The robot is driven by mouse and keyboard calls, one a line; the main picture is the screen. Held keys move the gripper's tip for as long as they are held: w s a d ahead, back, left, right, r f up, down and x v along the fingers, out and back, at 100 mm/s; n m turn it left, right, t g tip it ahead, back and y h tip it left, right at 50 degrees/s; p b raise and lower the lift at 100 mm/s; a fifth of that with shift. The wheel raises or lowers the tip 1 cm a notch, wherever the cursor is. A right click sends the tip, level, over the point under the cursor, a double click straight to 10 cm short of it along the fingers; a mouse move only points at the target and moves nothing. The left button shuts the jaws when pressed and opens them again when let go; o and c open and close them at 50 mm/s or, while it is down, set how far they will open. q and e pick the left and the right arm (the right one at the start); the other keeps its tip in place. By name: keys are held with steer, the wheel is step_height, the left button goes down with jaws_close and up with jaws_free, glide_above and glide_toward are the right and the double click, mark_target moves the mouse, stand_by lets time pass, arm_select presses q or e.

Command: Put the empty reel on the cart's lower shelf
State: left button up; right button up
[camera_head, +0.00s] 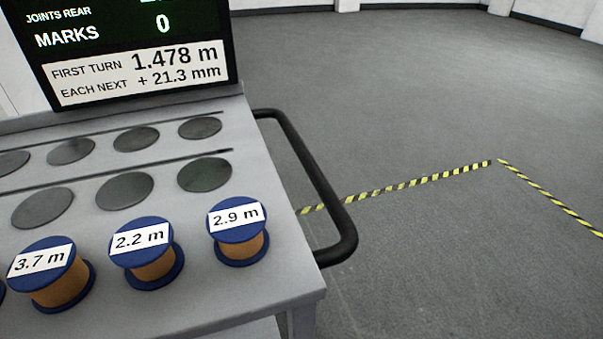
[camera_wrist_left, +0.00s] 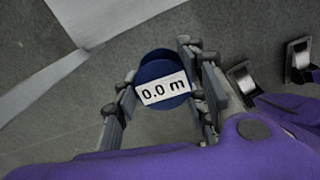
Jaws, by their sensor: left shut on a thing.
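The empty reel (camera_wrist_left: 160,70), blue with a white label reading 0.0 m, is in the left wrist view. My left gripper (camera_wrist_left: 157,64) is shut on it, with fingers on both sides. The label faces the camera, and the reel is over grey floor. The cart (camera_head: 225,295) fills the left of the head view, seen from above. Its lower shelf cannot be made out there, hidden below the top. Neither gripper shows in the head view.
Reels marked 3.7 m (camera_head: 58,290), 2.2 m (camera_head: 150,265) and 2.9 m (camera_head: 240,245) stand on the cart top before round dark pads (camera_head: 125,191). A screen (camera_head: 130,50) stands behind. A black handle (camera_head: 335,215) juts right. Open floor (camera_head: 450,260) lies beyond.

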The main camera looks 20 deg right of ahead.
arm_select(q)
steer(key=shift+d+f, duration=0.3)
steer(key=shift+f, duration=0.35)
steer(key=w+d+f+b, duration=0.1)
steer(key=w+f+b, duration=0.1)
steer(key=w+f, duration=0.1)
steer(key=w+d+f+b, duration=0.1)
steer(key=w+f+b, duration=0.2)
steer(key=w, duration=0.2)
steer(key=w+d+f+b, duration=0.1)
steer(key=w+f+b, duration=0.1)
steer(key=w, duration=0.3)
steer(key=shift+d+f+b, duration=0.3)
steer(key=shift+f, duration=0.4)
steer(key=f, duration=0.1)
steer(key=f+b, duration=0.1)
steer(key=f, duration=0.1)
steer(key=shift+w+d+f+b, duration=0.1)
steer(key=shift+w+f+b, duration=0.2)
steer(key=shift+f+b, duration=0.05)
steer(key=shift+r, duration=0.1)
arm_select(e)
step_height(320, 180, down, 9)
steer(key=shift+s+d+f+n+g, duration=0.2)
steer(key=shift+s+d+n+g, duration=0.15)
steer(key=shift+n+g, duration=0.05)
